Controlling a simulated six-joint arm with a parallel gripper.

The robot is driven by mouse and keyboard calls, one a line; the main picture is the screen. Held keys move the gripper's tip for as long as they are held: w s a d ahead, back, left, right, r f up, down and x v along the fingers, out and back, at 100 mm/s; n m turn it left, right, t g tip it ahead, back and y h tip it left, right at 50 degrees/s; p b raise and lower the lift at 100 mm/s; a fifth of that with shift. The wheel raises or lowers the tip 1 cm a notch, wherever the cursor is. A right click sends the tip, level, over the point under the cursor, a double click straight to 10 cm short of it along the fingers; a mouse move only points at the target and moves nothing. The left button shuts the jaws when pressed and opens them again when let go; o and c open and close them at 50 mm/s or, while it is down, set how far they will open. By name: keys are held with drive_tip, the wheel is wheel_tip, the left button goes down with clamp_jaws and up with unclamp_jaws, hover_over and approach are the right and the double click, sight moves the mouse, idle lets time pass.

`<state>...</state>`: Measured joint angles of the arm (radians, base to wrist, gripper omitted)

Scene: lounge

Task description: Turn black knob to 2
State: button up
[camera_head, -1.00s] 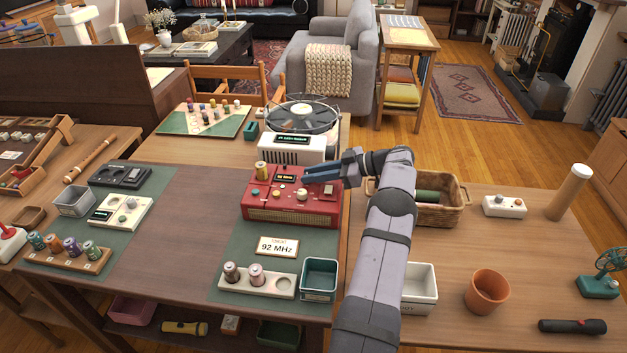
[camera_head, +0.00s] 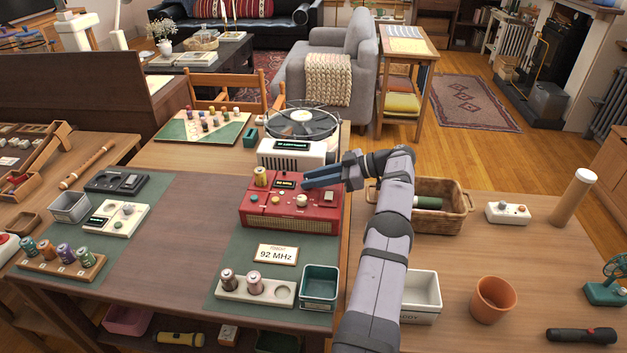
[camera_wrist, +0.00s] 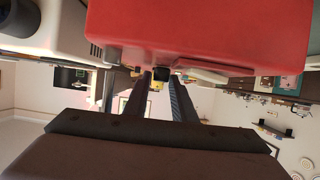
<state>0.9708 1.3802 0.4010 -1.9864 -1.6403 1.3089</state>
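A red radio-like box (camera_head: 285,217) stands on the green mat, with a small lit display (camera_head: 286,184) and several small knobs on its top. I cannot pick out a black knob for sure. My gripper (camera_head: 305,182) reaches in from the right, its fingers over the back right of the box top. In the wrist view, the fingers (camera_wrist: 161,82) are parted, with a small yellow-and-black thing (camera_wrist: 158,83) seen between their tips. The red box also fills the top there (camera_wrist: 200,35). I see no grasp.
A white unit (camera_head: 290,155) with a fan-like top is behind. A "92 MHz" card (camera_head: 277,254), a spool holder (camera_head: 272,292) and a teal bin (camera_head: 320,284) lie in front.

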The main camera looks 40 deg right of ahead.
idle(0.3)
wheel_tip(320, 180, up, 10)
drive_tip(key=p, duration=0.4)
idle(0.7)
